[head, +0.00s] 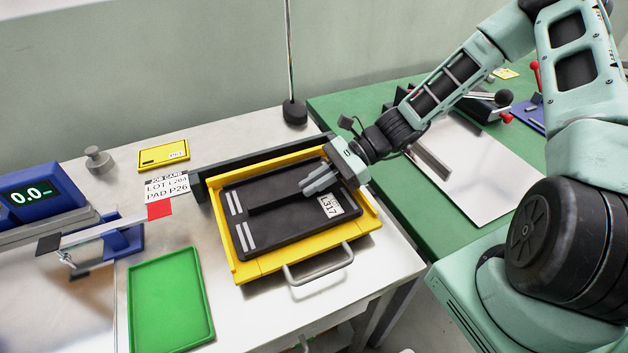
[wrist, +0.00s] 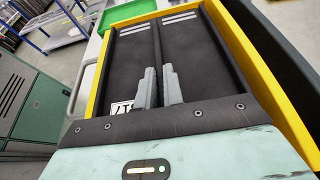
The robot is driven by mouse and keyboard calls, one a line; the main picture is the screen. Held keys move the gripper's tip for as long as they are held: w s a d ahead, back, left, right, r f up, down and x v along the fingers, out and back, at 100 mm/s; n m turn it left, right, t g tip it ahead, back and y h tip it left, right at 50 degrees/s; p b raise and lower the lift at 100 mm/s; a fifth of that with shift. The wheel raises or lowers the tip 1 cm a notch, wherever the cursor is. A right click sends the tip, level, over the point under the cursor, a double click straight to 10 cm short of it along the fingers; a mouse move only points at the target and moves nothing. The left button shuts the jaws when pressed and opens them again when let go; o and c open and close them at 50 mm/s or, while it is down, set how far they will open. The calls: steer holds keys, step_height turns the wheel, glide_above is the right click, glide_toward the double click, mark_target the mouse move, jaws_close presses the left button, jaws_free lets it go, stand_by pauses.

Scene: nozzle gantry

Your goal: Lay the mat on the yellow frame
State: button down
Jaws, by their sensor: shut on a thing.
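The mat (head: 276,226) is a black rectangle with pale stripes at its left end and a white L317 label. It lies within the rim of the yellow frame (head: 262,267), roughly square to it. In the wrist view the mat (wrist: 196,58) also sits between the yellow frame's sides (wrist: 252,62). I cannot tell whether it rests fully on the frame's floor. My gripper (head: 306,188) is over the mat's right half. Its grey fingers (wrist: 159,84) are shut on the mat's raised middle rib. The part of the rib between the fingers is hidden.
A dark bar (head: 262,164) runs along the frame's back edge, and a metal handle (head: 318,268) sticks out in front. A green tray (head: 170,300), a blue scale (head: 40,200) and a yellow card (head: 163,154) lie left. A green bench (head: 410,215) stands right.

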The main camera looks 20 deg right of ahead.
steer(key=c, duration=1.5)
jaws_free()
